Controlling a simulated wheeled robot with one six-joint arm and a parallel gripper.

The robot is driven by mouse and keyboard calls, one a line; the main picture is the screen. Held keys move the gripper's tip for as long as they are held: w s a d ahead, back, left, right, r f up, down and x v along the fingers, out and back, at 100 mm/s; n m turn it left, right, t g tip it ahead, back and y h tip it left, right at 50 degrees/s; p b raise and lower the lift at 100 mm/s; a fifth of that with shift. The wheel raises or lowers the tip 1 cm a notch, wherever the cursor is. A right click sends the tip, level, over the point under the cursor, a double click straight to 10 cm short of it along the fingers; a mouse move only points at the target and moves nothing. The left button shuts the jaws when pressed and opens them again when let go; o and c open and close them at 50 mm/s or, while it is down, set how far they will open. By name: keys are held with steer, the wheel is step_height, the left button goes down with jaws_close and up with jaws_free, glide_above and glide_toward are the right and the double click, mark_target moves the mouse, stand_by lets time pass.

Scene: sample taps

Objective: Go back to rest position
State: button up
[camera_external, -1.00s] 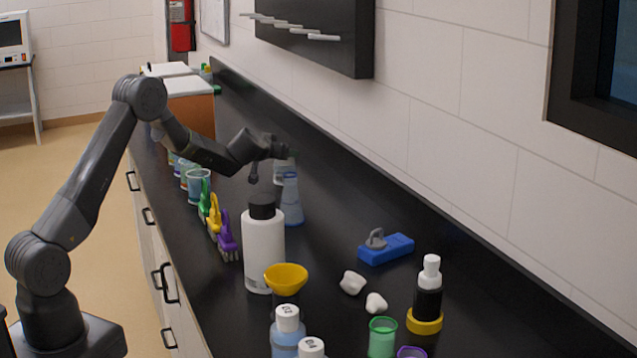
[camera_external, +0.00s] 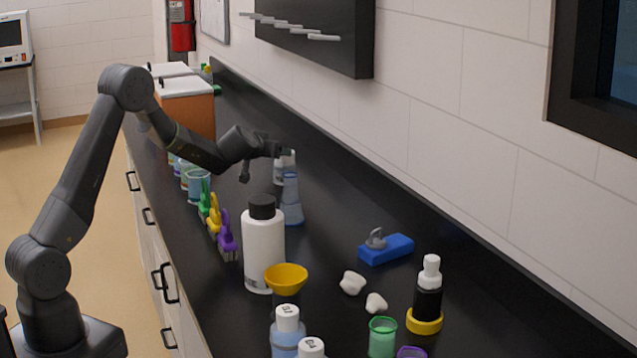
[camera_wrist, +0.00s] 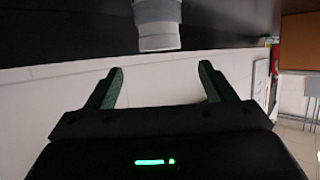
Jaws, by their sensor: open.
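My gripper (camera_external: 264,160) is above the black bench in the external view, behind the white bottle with the black cap (camera_external: 263,245). In the wrist view my gripper (camera_wrist: 158,82) has its two fingers spread wide with nothing between them. A grey-white cylindrical thing (camera_wrist: 158,25) shows beyond the fingertips at the top of that view, apart from them.
Green, yellow and purple brushes (camera_external: 216,222) stand along the bench's left edge, near several beakers (camera_external: 198,185). A yellow funnel (camera_external: 286,279), a blue block (camera_external: 386,250) and a dropper bottle (camera_external: 428,295) stand toward the front. A dark rack (camera_external: 315,35) hangs on the wall. The bench's right back strip is clear.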

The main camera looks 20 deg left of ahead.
steer(key=p+x, duration=0.2)
steer(key=x, duration=0.9)
steer(key=shift+w+f, duration=0.25)
steer(key=shift+f, duration=0.05)
